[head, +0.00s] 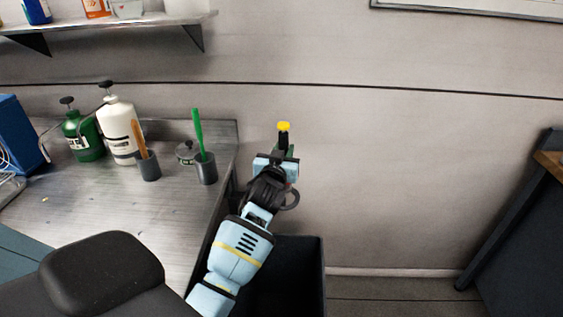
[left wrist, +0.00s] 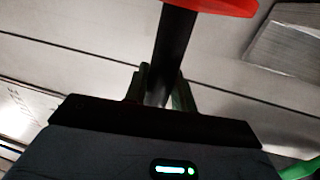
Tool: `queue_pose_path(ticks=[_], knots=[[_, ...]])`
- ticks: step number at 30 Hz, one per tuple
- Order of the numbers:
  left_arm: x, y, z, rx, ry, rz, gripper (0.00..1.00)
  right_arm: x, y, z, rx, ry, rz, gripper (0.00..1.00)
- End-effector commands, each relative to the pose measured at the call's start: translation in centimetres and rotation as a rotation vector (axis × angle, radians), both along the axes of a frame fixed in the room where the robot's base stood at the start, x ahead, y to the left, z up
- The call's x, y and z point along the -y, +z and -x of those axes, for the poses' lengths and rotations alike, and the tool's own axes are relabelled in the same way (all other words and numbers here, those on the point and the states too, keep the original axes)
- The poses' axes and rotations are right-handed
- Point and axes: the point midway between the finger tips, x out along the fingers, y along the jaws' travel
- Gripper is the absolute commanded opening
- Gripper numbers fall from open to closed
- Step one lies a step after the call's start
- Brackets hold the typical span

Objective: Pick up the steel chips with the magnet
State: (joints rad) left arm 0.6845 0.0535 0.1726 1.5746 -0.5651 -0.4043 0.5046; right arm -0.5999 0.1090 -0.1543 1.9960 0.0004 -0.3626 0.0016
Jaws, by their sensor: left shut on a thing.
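My left gripper (head: 283,153) is raised beyond the right end of the bench, in front of the wall. It is shut on a black rod with a yellow top (head: 284,130), which looks like the magnet. In the left wrist view the black rod (left wrist: 172,45) stands between the fingers (left wrist: 162,88), and a red disc-like part (left wrist: 215,5) shows at the top edge. No chips show on it. Tiny specks (head: 117,222) lie on the bench, too small to tell whether they are steel chips. My right gripper is not in view.
The metal bench (head: 150,215) holds a green can (head: 82,140), a white bottle (head: 120,130), a small grey pot (head: 186,152), and two dark cups (head: 207,172) with an orange and a green handle. A dark open bin (head: 310,285) stands below my left arm. A shelf (head: 110,24) hangs above.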

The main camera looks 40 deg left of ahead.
Motion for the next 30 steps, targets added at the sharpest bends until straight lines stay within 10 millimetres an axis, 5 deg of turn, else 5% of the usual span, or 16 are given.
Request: queue_pose_path(ticks=[6,25,30], knots=[[0.0,1.2,0.0,0.003,-0.001,-0.001,0.00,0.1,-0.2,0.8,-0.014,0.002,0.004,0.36],[0.0,1.1,0.1,0.001,-0.001,-0.002,0.00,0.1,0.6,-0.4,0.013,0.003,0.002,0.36],[0.9,0.3,1.3,0.000,-0.018,-0.002,0.00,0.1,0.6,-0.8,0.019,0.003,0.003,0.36]])
